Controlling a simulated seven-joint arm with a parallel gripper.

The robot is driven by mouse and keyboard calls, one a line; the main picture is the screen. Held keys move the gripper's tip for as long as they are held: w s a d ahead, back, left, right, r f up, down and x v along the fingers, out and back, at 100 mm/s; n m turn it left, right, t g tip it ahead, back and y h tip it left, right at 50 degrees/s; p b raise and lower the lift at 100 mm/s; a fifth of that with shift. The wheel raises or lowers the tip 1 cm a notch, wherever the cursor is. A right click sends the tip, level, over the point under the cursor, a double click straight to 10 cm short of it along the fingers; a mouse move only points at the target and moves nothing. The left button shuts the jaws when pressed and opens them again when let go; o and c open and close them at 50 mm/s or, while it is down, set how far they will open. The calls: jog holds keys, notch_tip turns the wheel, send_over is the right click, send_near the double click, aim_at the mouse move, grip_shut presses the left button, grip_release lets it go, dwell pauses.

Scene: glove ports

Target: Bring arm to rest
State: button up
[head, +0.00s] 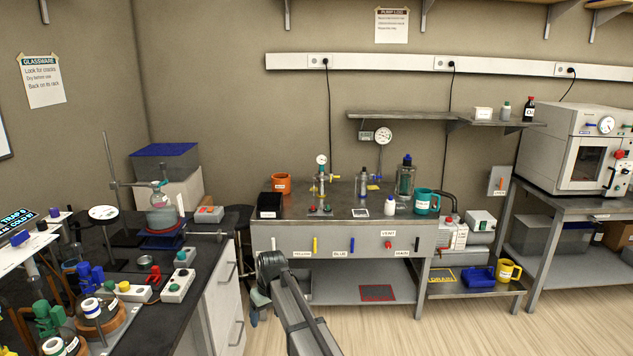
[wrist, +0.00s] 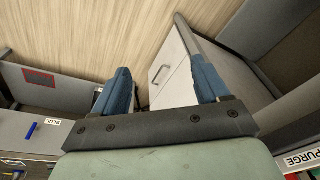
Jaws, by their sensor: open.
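My arm reaches out low in the head view, in front of the gap between the left bench and the grey valve bench. My gripper (wrist: 160,90) shows in the wrist view with its two blue fingers apart and nothing between them. It points down toward the wooden floor (wrist: 90,30) and a white drawer cabinet (wrist: 172,68). In the head view the fingers are mostly hidden behind my arm's end, close to the white drawer unit (head: 225,290). I cannot tell from the frames whether my gripper touches anything.
The black-topped left bench (head: 130,255) holds a flask on a stand, switch boxes and valves. The grey valve bench (head: 270,240) has coloured levers on its front, with a lower shelf (head: 335,285) beneath. A low shelf at right holds a yellow mug (head: 507,271). Floor at front right is clear.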

jog(key=s+d+f+m+h, duration=0.1)
jog(key=s+d+f+m, duration=0.1)
jog(key=s+d+f, duration=0.7)
jog(key=s+d+f+m+g, duration=0.1)
jog(key=s+d+f+m, duration=0.35)
jog(key=d, duration=0.75)
jog(key=s+d+f+m+h, duration=0.1)
jog(key=s+d+f, duration=0.4)
jog(key=s+d, duration=0.5)
jog(key=s+f+g, duration=0.3)
jog(key=s+f, duration=0.7)
jog(key=s, duration=0.4)
jog(key=s+d+f+g, duration=0.1)
jog(key=s+f+g, duration=0.2)
jog(key=s+f, duration=0.7)
jog(key=s, duration=0.4)
jog(key=shift+s+d+f+g, duration=0.15)
jog(key=shift+s+f+g, duration=0.15)
jog(key=shift+g, duration=0.1)
